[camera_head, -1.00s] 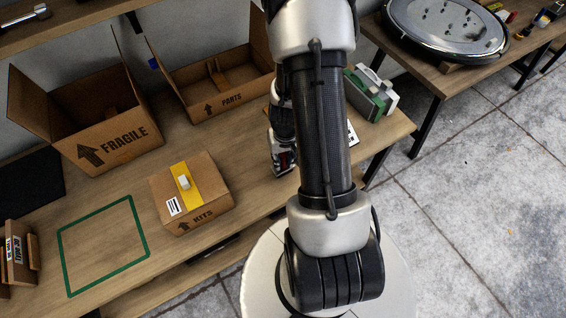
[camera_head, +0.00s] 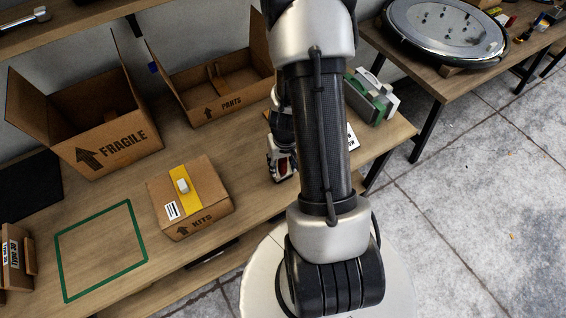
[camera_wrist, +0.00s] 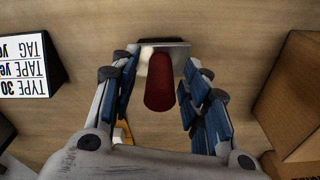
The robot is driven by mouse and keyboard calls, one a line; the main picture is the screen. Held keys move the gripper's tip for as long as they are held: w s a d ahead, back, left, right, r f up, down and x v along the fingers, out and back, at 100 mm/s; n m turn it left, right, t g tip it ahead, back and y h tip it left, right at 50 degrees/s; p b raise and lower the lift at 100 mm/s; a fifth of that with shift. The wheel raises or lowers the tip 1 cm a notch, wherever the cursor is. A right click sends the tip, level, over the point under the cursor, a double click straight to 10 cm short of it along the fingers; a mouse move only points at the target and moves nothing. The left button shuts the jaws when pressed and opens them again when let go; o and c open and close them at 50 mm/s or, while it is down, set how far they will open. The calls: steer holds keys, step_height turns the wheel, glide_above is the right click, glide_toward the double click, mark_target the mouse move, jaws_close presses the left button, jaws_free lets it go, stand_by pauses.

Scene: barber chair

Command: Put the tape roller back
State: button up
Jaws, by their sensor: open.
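The tape roller shows in the wrist view as a dark red handle (camera_wrist: 160,82) with a shiny metal plate (camera_wrist: 167,53) at its far end, over the wooden table. My gripper (camera_wrist: 165,85) is open, with its blue-padded fingers on either side of the handle. Gaps show between handle and fingers, so it is not clamped. In the head view my gripper (camera_head: 283,166) is low over the table between the KITS box and my arm; the arm hides part of it, and the roller is hard to make out there.
A KITS carton (camera_head: 210,207), an open FRAGILE box (camera_head: 125,135) and an open PARTS box (camera_head: 235,107) stand on the table. A green outlined square (camera_head: 98,292) lies empty at front left. A label card (camera_wrist: 22,58) and a carton (camera_wrist: 300,90) flank my gripper in the wrist view.

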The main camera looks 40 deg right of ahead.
steer(key=r+p, duration=0.2)
steer(key=r, duration=0.2)
steer(key=r+p, duration=0.3)
steer(key=r, duration=0.1)
steer(key=s+r+p, duration=0.1)
steer(key=r+p, duration=0.2)
steer(key=r, duration=0.1)
steer(key=shift+a+r, duration=0.1)
steer(key=shift+a, duration=0.15)
steer(key=w+a+r+n+t, duration=0.1)
steer(key=w+a+r, duration=0.15)
steer(key=r, duration=0.35)
steer(key=w+a+r+n, duration=0.1)
steer(key=a+r, duration=0.2)
steer(key=r, duration=0.2)
steer(key=s+a+r+n+t, duration=0.1)
steer(key=s+a+r+n, duration=0.1)
steer(key=s+a+r, duration=0.4)
steer(key=s+a+r+n+t, duration=0.1)
steer(key=s+a+r, duration=0.4)
steer(key=a+r, duration=0.3)
step_height(320, 180, up, 4)
steer(key=shift+s+a+r+n, duration=0.1)
steer(key=shift+s+a+n, duration=0.05)
steer(key=shift+s+n, duration=0.25)
